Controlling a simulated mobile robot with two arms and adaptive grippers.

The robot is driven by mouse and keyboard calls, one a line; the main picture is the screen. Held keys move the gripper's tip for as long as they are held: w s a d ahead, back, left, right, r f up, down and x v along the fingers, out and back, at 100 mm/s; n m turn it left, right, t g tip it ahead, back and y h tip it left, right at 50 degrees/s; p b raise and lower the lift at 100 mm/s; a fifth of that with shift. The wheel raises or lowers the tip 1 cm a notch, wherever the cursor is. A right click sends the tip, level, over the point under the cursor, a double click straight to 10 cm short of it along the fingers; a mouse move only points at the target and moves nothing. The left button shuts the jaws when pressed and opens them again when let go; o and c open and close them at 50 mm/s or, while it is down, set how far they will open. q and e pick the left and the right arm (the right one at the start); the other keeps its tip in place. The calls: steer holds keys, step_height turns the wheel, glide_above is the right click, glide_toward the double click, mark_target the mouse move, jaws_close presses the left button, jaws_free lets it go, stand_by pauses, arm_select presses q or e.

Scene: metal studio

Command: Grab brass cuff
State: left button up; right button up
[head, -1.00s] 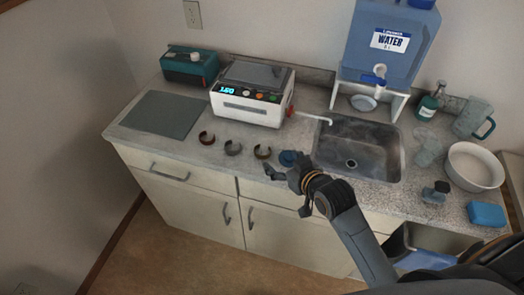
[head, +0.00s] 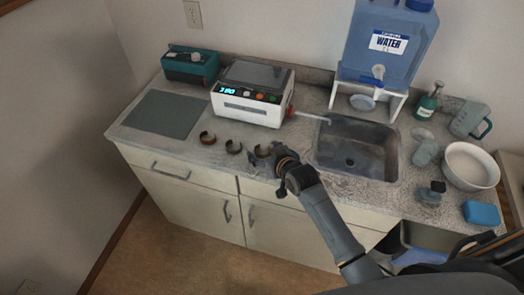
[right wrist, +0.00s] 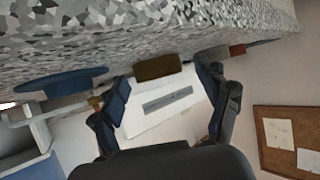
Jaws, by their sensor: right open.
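The brass cuff (head: 261,154) is the rightmost of three open cuffs in a row on the counter in the head view, partly covered by my right gripper (head: 272,156). In the right wrist view the brass cuff (right wrist: 157,67) shows as a brownish-gold block between the two dark fingers of my open right gripper (right wrist: 163,82). I see gaps on its sides there; contact is not visible. My left gripper is not in view.
A grey cuff (head: 233,146) and a copper cuff (head: 208,138) stand left of it. A white machine (head: 249,94) is behind, and the sink (head: 352,151) is to the right. A blue round thing (right wrist: 62,83) lies beside the gripper. A grey mat (head: 163,114) is at left.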

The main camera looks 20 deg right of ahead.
steer(key=shift+c, duration=0.5)
steer(key=c, duration=1)
steer(key=shift+r, duration=0.1)
